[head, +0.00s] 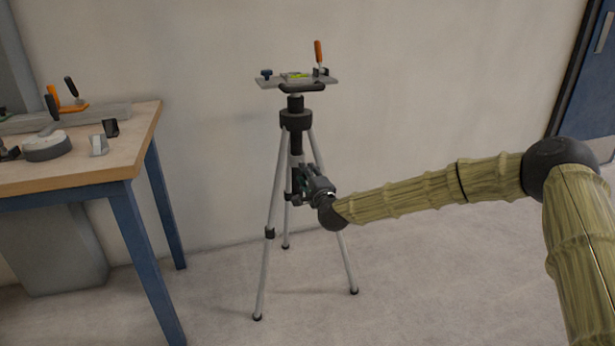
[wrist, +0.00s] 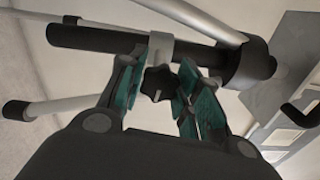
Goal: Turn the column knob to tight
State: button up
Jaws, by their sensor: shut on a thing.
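The column knob (wrist: 158,84) is a dark lobed knob on a light grey collar (wrist: 160,48) around the tripod's black centre column (wrist: 95,37). My gripper (head: 303,184) is at the column, between the tripod legs below the black crown (head: 296,120). In the head view my gripper hides the knob. I see no mark that tells how tight the knob is.
The tripod's silver legs (head: 273,205) spread close around my gripper. On top sits a grey plate (head: 270,83) with an orange-handled clamp (head: 318,52). A workbench (head: 90,165) with tools stands at left. The floor around the tripod is clear.

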jog(key=shift+m, duration=0.3)
jog(key=o, duration=1.1)
jog(key=shift+c, duration=0.2)
jog(key=shift+s, duration=0.1)
jog(key=v, duration=1.1)
jog(key=shift+s+d, duration=0.2)
jog(key=shift+s, duration=0.15)
